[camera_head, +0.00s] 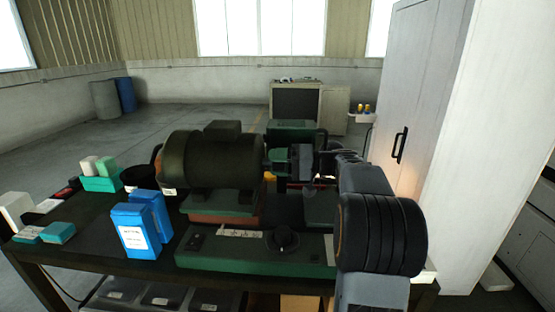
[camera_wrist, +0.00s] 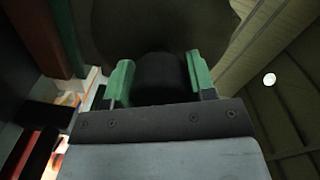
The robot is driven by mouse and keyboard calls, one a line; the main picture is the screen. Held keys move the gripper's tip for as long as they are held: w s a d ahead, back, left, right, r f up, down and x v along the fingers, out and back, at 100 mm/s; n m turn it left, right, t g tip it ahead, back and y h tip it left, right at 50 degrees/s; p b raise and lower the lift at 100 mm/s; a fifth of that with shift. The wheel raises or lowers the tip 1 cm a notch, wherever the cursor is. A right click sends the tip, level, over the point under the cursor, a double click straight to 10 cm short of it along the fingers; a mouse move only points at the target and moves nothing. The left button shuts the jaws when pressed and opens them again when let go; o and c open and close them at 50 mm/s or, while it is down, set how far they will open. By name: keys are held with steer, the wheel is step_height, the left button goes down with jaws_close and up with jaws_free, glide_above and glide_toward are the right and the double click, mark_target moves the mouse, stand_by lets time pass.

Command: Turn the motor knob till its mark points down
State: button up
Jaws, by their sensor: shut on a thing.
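The big dark motor (camera_head: 212,160) lies on its mount on the dark bench; its round end face (camera_wrist: 160,25) fills the top of the wrist view. A black cylindrical knob (camera_wrist: 163,80) stands out from that face. My gripper (camera_head: 284,160) is at the motor's right end. In the wrist view, its green fingers are on both sides of the knob, shut on it. The knob's mark does not show in either view, so I cannot tell which way it points. In the head view the knob is not clearly visible.
A green control base (camera_head: 255,257) with a small black dial (camera_head: 283,241) lies in front of the motor. Blue boxes (camera_head: 135,230) and teal blocks (camera_head: 58,233) stand on the left of the bench (camera_head: 95,262). A tall white cabinet (camera_head: 425,90) rises close on the right.

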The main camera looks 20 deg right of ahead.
steer(key=m+p, duration=0.2)
steer(key=m, duration=0.1)
steer(key=shift+r+m, duration=0.2)
steer(key=shift+m, duration=0.1)
steer(key=m+p, duration=0.3)
steer(key=shift+m, duration=0.3)
steer(key=m+p, duration=0.4)
steer(key=shift+g, duration=0.3)
steer(key=shift+f+m+p, duration=0.1)
steer(key=shift+m+p, duration=0.9)
steer(key=shift+p, duration=0.1)
steer(key=shift+f, duration=0.1)
steer(key=o, duration=0.9)
steer(key=shift+d, duration=0.1)
